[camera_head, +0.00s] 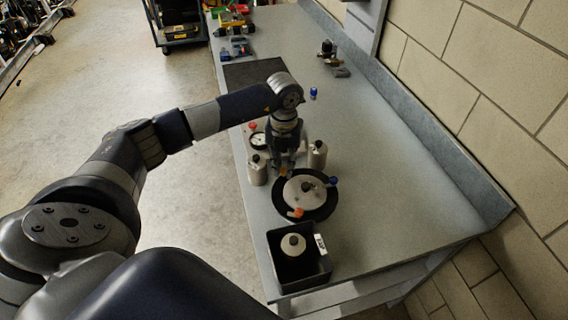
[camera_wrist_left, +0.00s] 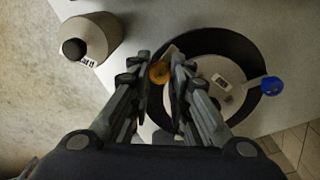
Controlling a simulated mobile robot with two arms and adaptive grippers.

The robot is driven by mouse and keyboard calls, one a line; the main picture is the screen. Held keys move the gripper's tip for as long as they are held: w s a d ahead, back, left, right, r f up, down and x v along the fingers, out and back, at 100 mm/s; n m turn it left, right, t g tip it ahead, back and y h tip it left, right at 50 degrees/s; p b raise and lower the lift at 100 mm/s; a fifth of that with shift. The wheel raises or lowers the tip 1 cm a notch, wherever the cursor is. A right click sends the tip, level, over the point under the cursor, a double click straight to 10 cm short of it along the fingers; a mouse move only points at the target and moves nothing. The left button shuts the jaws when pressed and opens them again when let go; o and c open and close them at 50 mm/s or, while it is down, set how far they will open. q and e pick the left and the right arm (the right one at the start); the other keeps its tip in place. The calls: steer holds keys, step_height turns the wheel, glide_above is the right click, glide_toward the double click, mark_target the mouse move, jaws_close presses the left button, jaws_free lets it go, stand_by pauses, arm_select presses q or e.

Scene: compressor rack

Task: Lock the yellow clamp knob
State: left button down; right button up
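The yellow clamp knob (camera_wrist_left: 159,72) looks orange-yellow and sits at the rim of a round black pot with a pale lid (camera_wrist_left: 222,80). In the head view the knob (camera_head: 283,172) shows small just below the fingers of my left gripper (camera_head: 284,163). In the left wrist view my left gripper (camera_wrist_left: 160,62) has its fingers apart, one on each side of the knob. I see no clear grip on it. The same lid (camera_head: 300,190) also carries a blue knob (camera_head: 334,181) and an orange-red knob (camera_head: 296,213). My right gripper is not in view.
Grey canisters stand close to my left gripper, one at left (camera_head: 257,170) and one at right (camera_head: 317,154). A gauge (camera_head: 258,140) lies behind. A black bin (camera_head: 308,270) holding a canister is in front.

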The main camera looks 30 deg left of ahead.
arm_select(q)
steer(key=m+b, duration=0.3)
steer(key=b, duration=0.1)
steer(key=shift+f+m, duration=0.2)
steer(key=shift+m, duration=0.2)
steer(key=m+b, duration=0.3)
steer(key=m, duration=0.1)
steer(key=shift+m, duration=0.3)
steer(key=m+b, duration=0.3)
steer(key=m, duration=0.2)
steer(key=shift+r+b, duration=0.1)
steer(key=shift+b, duration=0.25)
steer(key=shift+r+m+b, duration=0.1)
steer(key=shift+m+b, duration=0.75)
steer(key=shift+m, duration=1.25)
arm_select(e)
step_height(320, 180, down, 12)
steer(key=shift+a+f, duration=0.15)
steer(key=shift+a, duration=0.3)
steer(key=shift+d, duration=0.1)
